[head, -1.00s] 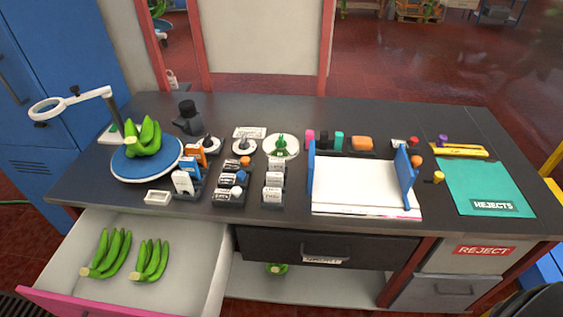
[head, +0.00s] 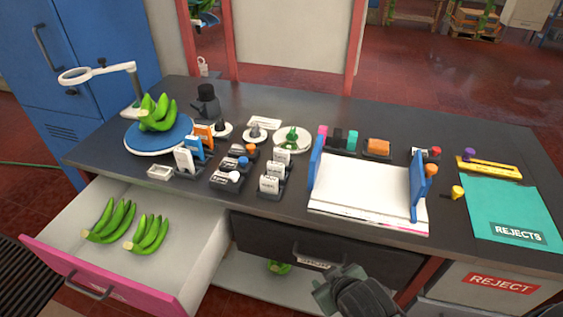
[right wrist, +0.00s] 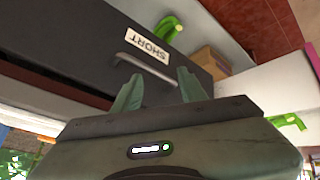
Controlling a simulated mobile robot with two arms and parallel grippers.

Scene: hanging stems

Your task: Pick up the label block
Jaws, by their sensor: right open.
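Several small white blocks with printed faces stand in dark holders on the desk in the head view: a column of them (head: 270,184) at the middle and one (head: 184,160) farther left. I cannot tell which is the label block. My right gripper (head: 325,290) is at the bottom of the head view, in front of the desk and apart from the blocks. The right wrist view shows its two fingers (right wrist: 160,92) apart with nothing between them, facing the dark drawer (right wrist: 75,45) marked SHORT. My left gripper is not in view.
An open drawer (head: 190,250) with green bananas (head: 111,220) juts out at left. A blue turntable (head: 160,140) with bananas and a magnifier (head: 85,75) stand behind it. A white board with blue sides (head: 417,185) and a teal REJECTS mat (head: 500,200) occupy the right.

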